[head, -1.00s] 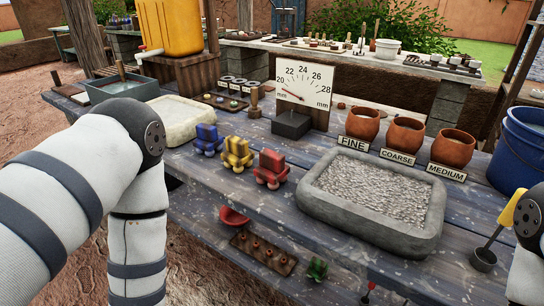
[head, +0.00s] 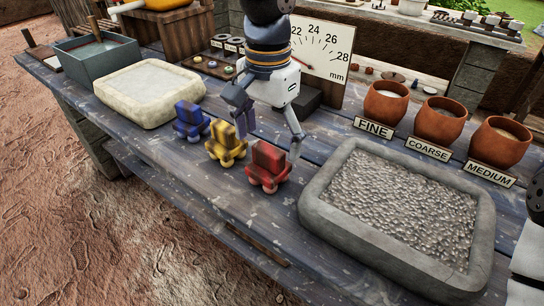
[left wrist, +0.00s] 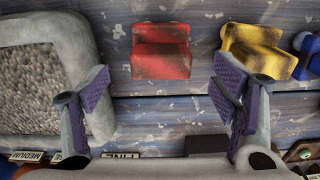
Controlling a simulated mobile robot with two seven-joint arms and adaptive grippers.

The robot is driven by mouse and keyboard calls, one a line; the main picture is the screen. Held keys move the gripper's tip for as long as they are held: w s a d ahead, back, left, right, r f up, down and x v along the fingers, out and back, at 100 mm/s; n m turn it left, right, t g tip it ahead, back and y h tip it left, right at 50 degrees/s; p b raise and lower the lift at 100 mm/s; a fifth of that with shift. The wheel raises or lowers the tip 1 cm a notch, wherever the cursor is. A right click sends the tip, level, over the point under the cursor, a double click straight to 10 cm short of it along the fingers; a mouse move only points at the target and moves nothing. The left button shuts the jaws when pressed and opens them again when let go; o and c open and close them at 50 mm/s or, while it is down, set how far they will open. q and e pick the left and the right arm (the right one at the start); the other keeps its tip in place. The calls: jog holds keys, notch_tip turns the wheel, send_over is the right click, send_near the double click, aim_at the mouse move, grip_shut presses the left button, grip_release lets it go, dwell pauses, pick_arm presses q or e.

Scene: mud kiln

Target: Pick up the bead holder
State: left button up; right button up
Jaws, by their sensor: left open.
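Three chunky painted block-shaped holders stand in a row on the plank table: a blue one (head: 191,121), a yellow one (head: 226,142) and a red one (head: 268,165). I cannot tell which the task calls the bead holder. My left gripper (head: 268,128) is open and empty, pointing down just behind the yellow and red ones. In the left wrist view, its spread fingers (left wrist: 160,92) have the red holder (left wrist: 160,52) ahead between them, apart from both. The yellow holder (left wrist: 258,50) is beyond the finger on the right. My right gripper is out of view.
A stone tray of gravel (head: 320,215) is right of the red holder. Clay pots (head: 437,122) with labels stand behind it. A pale stone basin (head: 130,107) is at left. A dial board (head: 322,45) stands behind my left gripper.

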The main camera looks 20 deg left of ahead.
aim_at(269, 170)
pick_arm(q)
notch_tip(269, 170, down, 8)
jog(key=shift+f, duration=0.2)
jog(key=c, duration=1.4)
